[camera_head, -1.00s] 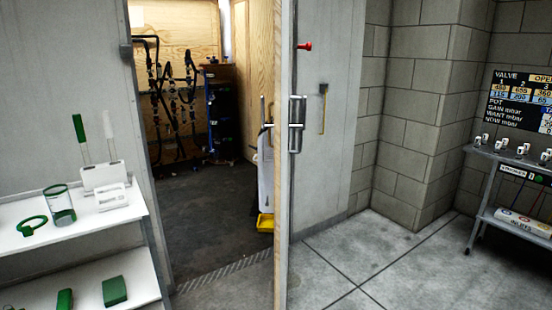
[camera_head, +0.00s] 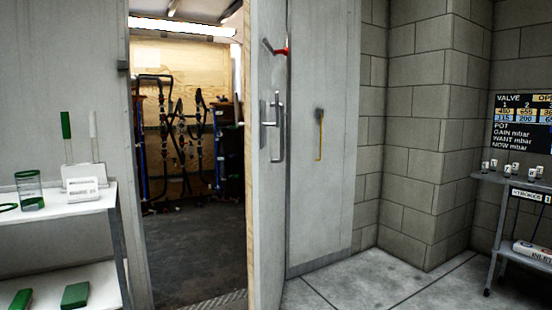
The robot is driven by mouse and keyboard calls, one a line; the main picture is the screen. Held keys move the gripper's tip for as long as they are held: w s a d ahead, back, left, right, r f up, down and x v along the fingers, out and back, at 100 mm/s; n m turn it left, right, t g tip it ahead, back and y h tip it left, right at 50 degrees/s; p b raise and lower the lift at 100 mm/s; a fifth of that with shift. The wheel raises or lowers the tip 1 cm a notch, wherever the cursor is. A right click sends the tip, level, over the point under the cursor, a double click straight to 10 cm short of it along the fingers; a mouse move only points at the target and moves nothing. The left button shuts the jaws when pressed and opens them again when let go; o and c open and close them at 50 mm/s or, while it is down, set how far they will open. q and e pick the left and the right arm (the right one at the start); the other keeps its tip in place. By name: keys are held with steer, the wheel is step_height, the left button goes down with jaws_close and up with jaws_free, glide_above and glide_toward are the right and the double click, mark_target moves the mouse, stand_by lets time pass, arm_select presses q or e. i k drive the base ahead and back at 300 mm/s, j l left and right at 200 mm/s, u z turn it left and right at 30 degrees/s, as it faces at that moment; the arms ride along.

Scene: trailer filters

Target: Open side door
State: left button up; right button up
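The side door (camera_head: 268,190) stands open at the right of the doorway and is seen at a steep angle. Its long metal handle (camera_head: 277,125) is on the face turned to the right. A red-ended lever (camera_head: 279,50) sits higher on the door. Through the doorway (camera_head: 190,240) the trailer's inside shows, with a dark floor and a plywood wall. Neither gripper is in view, and nothing is seen touching the door.
A white shelf (camera_head: 70,212) with green-handled tools and containers stands left of the doorway. Grey floor (camera_head: 370,285) is clear at the right. A metal table (camera_head: 512,187) and a valve board (camera_head: 524,125) are at the far right. Hoses (camera_head: 180,125) hang inside.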

mark_target(264, 74)
steer(key=i, duration=0.95)
